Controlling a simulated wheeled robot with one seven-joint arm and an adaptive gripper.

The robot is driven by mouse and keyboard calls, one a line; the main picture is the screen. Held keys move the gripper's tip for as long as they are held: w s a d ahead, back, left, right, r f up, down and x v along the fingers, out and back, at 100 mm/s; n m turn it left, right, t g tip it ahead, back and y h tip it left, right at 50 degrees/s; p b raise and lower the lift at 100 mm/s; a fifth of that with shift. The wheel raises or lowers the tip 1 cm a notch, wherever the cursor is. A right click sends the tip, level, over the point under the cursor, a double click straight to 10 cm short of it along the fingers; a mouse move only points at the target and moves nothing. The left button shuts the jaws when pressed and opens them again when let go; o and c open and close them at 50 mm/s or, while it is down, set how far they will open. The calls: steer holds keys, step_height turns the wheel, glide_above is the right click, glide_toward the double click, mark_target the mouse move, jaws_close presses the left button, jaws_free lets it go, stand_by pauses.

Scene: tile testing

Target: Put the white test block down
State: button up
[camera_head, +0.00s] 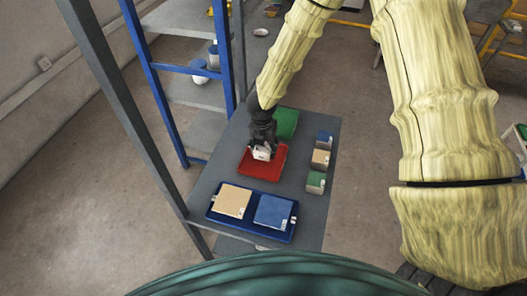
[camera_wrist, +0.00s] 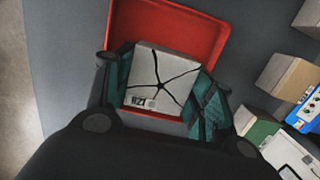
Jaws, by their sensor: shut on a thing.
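The white test block (camera_wrist: 162,77) has dark crack-like lines across its face and a small printed label. In the wrist view it sits between the two fingers of my gripper (camera_wrist: 165,90), which is shut on it. In the head view my gripper (camera_head: 262,146) points down over the red tray (camera_head: 248,168), with the white block (camera_head: 262,154) at its tip. The red tray's rim also shows behind the block in the wrist view (camera_wrist: 222,40). I cannot tell whether the block touches the tray floor.
A green tray (camera_head: 287,120) lies behind the red one on the grey table (camera_head: 215,170). Blue, tan and green blocks (camera_head: 321,158) stand along the right side. A blue tray (camera_head: 250,232) in front holds a tan tile (camera_head: 231,200) and a blue tile (camera_head: 273,211). Shelf posts (camera_head: 165,110) rise at left.

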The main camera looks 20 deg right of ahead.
mark_target(264, 153)
steer(key=shift+f, duration=1.5)
steer(key=shift+f, duration=0.2)
steer(key=o, duration=1.3)
steer(key=shift+r, duration=0.1)
steer(key=r, duration=0.4)
steer(key=s+r, duration=0.1)
steer(key=r, duration=0.7)
steer(key=shift+s+a+r+b, duration=0.1)
steer(key=shift+s+a+b, duration=0.05)
steer(key=shift+a+b, duration=0.2)
